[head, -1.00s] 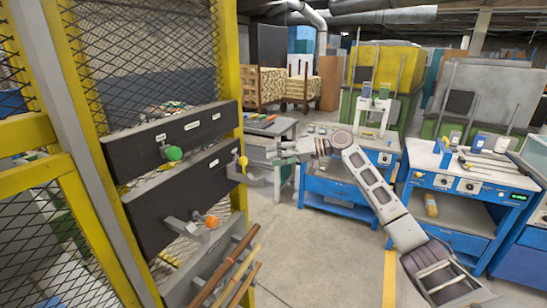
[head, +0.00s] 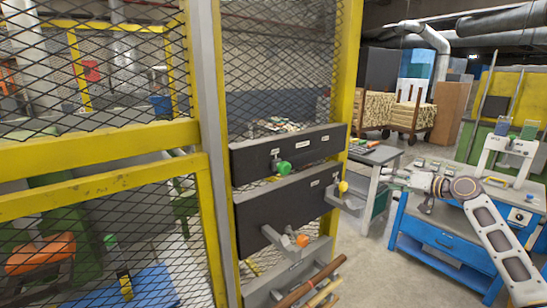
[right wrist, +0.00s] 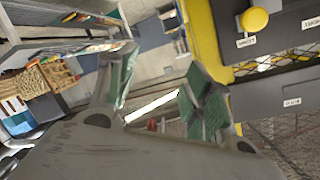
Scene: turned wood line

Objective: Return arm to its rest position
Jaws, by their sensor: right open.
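My right arm comes in from the lower right in the head view. Its gripper (head: 388,176) points left toward the yellow-framed rack and sits just right of the yellow knob (head: 343,186). In the right wrist view my right gripper (right wrist: 160,85) shows two green-padded fingers spread apart with nothing between them. The yellow knob also shows there at the top right (right wrist: 254,19), apart from the fingers. My left gripper is not in view.
Black panels (head: 285,205) carry a green knob (head: 284,168) and an orange knob (head: 302,240). Wooden rods (head: 310,284) lie below. Yellow mesh fencing (head: 100,155) fills the left. A blue workbench (head: 440,236) stands behind my right arm. Floor between rack and bench is clear.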

